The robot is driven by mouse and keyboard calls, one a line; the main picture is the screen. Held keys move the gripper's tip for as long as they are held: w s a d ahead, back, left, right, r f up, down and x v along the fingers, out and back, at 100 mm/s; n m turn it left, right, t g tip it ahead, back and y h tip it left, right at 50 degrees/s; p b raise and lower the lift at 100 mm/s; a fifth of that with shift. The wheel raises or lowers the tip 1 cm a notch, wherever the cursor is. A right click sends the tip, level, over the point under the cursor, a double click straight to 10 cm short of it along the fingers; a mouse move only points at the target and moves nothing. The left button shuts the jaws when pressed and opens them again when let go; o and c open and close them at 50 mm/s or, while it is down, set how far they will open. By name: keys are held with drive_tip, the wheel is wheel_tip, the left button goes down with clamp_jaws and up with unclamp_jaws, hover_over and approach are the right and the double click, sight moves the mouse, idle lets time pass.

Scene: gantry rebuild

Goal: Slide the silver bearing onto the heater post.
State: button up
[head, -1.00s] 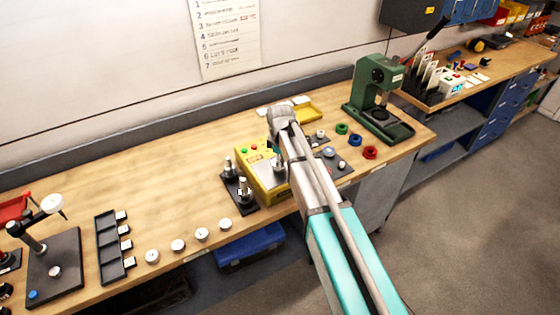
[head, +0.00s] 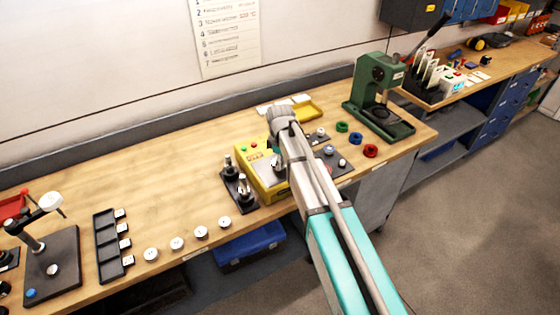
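The yellow heater box (head: 268,184) stands at the bench's front edge, left of my arm. A small silver shape (head: 277,161) shows on its top, beside my arm; I cannot tell whether it is the heater post, the silver bearing or both. My gripper (head: 275,148) is over the heater, mostly hidden behind my own wrist and forearm. Its fingertips and anything between them cannot be made out. No silver bearing can be picked out for certain.
Left of the heater is a black base with two silver posts (head: 243,190). Several pale discs (head: 200,233) line the front edge beside a black tray (head: 107,236). Right are coloured rings (head: 371,151) and a green press (head: 378,100). The bench's middle left is clear.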

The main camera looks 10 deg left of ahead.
drive_tip(key=o, duration=0.4)
drive_tip(key=shift+r, duration=0.2)
wheel_tip(320, 180, up, 7)
drive_tip(key=p, duration=0.7)
drive_tip(key=shift+s+d+f+b, duration=0.35)
drive_tip(key=shift+s+d+f, duration=0.05)
drive_tip(key=shift+d, duration=3.1)
drive_tip(key=shift+s+d+f+b, duration=0.3)
drive_tip(key=shift+s+d+f, duration=0.1)
drive_tip(key=shift+d, duration=3.1)
drive_tip(key=shift+s+d+f+b, duration=0.35)
drive_tip(key=shift+s+d+f, duration=0.05)
drive_tip(key=shift+d, duration=3.1)
